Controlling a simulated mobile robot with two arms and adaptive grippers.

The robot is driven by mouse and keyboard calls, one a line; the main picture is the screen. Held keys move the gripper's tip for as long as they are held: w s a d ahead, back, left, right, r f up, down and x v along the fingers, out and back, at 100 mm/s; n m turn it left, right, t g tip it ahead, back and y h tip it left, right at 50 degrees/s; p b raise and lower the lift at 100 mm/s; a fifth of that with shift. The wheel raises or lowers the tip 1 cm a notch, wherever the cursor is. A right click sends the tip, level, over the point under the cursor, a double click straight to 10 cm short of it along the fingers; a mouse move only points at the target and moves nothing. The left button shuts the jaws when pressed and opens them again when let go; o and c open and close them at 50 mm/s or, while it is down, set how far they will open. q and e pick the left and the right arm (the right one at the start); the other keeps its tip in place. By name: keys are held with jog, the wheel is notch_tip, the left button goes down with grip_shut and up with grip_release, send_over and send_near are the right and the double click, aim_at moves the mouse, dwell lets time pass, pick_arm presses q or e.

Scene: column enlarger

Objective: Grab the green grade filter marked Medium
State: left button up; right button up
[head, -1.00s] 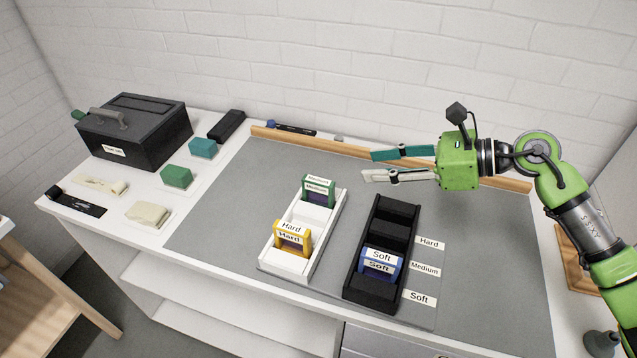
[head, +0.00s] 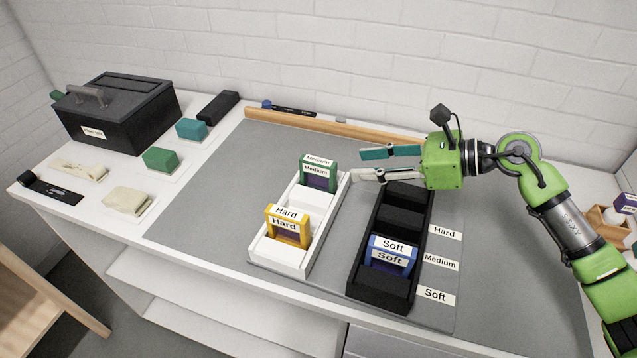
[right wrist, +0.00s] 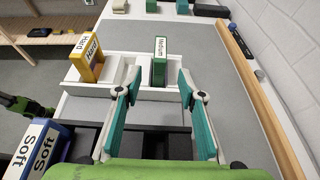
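The green grade filter marked Medium (head: 319,174) stands upright in the far end of the white rack (head: 258,250). It also shows in the right wrist view (right wrist: 159,62), ahead of and between my fingertips, apart from them. My right gripper (head: 372,164) is open and empty, to the right of the green filter and above the far end of the black rack (head: 358,283). Its two fingers show in the right wrist view (right wrist: 158,82).
A yellow Hard filter (head: 288,228) stands in the white rack's near part. A blue Soft filter (head: 390,255) stands in the black rack. A wooden strip (head: 320,126) runs along the back. A black box (head: 120,115) and several small blocks are at left.

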aim_at(318, 165)
jog(key=p+x, duration=0.1)
jog(key=x, duration=0.5)
jog(key=shift+a+r, duration=0.1)
jog(key=shift+a, duration=0.1)
jog(key=shift+w+a+p, duration=0.15)
jog(key=shift+a+p, duration=0.15)
jog(key=shift+p, duration=0.25)
jog(key=p+x, duration=0.2)
jog(key=x, duration=0.1)
jog(key=shift+w+a, duration=0.15)
jog(key=shift+a, duration=0.15)
jog(key=shift+w+a+f, duration=0.15)
jog(key=shift+a+f, duration=0.15)
jog(key=shift+a, duration=0.15)
jog(key=shift+d, duration=0.1)
grip_shut()
